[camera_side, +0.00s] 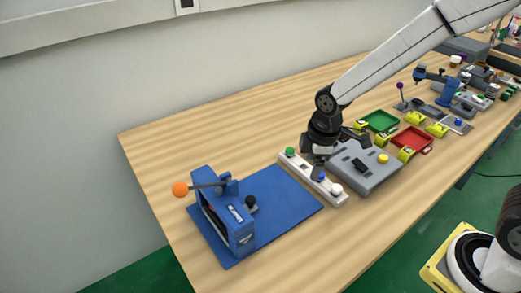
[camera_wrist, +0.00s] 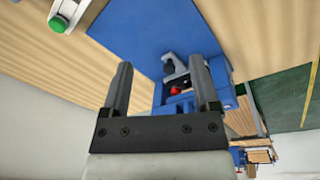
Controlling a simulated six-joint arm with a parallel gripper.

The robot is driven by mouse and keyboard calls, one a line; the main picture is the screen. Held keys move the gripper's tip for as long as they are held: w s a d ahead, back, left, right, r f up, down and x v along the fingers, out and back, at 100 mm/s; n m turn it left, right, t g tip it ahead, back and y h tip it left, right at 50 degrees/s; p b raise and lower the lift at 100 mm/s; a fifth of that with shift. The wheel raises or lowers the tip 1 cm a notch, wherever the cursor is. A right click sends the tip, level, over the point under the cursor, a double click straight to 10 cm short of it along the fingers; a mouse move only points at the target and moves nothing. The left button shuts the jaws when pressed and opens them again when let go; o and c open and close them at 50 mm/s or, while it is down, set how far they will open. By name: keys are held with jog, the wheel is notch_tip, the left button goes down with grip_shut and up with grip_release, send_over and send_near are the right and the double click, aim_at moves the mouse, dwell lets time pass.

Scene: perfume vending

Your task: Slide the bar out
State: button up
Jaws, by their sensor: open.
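A blue fixture (camera_side: 230,222) stands on a blue mat (camera_side: 290,205) at the front left of the table. A thin grey bar (camera_side: 205,185) with an orange ball (camera_side: 180,190) sticks out of its top to the left. A black knob (camera_side: 250,201) is on its right side. My gripper (camera_side: 318,168) is above the white button strip, right of the fixture and apart from it. In the wrist view my open gripper (camera_wrist: 160,65) has nothing between its fingers. Beyond the fingers show the blue fixture (camera_wrist: 222,82) and a red ball (camera_wrist: 176,90); the right finger hides part of the fixture.
The white strip (camera_side: 331,198) with green, blue and white buttons lies beside the mat. A grey box (camera_side: 372,180) with a yellow button stands right of it. Green (camera_side: 380,120) and red (camera_side: 414,139) trays are farther back. The table behind the fixture is clear.

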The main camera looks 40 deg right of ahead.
jog(key=w+a+f+n, duration=0.2)
jog(key=w+a+n, duration=0.3)
jog(key=n, duration=0.2)
jog(key=n+g, duration=0.1)
jog(key=n, duration=0.6)
send_near(250, 199)
jog(key=shift+d+f, duration=0.4)
jog(key=shift+d, duration=0.15)
jog(key=shift+w+a+f+n+g, duration=0.1)
jog(key=shift+w+a+n+g, duration=0.05)
jog(key=shift+a+n, duration=0.2)
jog(key=shift+w+a+f+n+g, duration=0.15)
jog(key=shift+a+n, duration=0.1)
jog(key=shift+n, duration=0.2)
jog(key=shift+f, duration=0.15)
jog(key=shift+f, duration=3.8)
grip_shut()
